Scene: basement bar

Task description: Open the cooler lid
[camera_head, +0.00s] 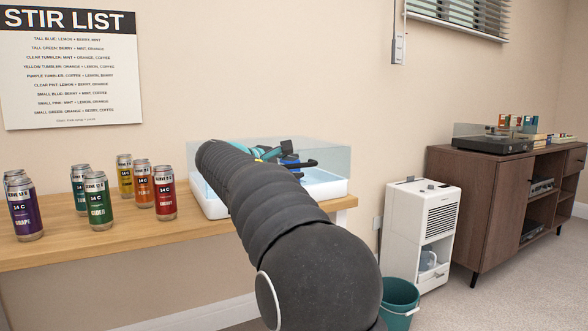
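The cooler is a low white tray-like base (334,188) on the wooden counter. A clear, bluish see-through cover (332,153) rises above the base and appears closed over it. My thick dark arm crosses the front of the cooler and hides much of its left and middle. My gripper (297,161) is at the far end of the arm, in line with the clear cover. Only small teal, blue and black parts of it show. I cannot tell whether its fingers touch the cover or whether they are open.
Several cans, including a red can (165,196) and a purple can (25,208), stand on the counter (110,237) left of the cooler. A white appliance (418,230), a teal bin (400,300) and a brown cabinet (500,200) stand to the right.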

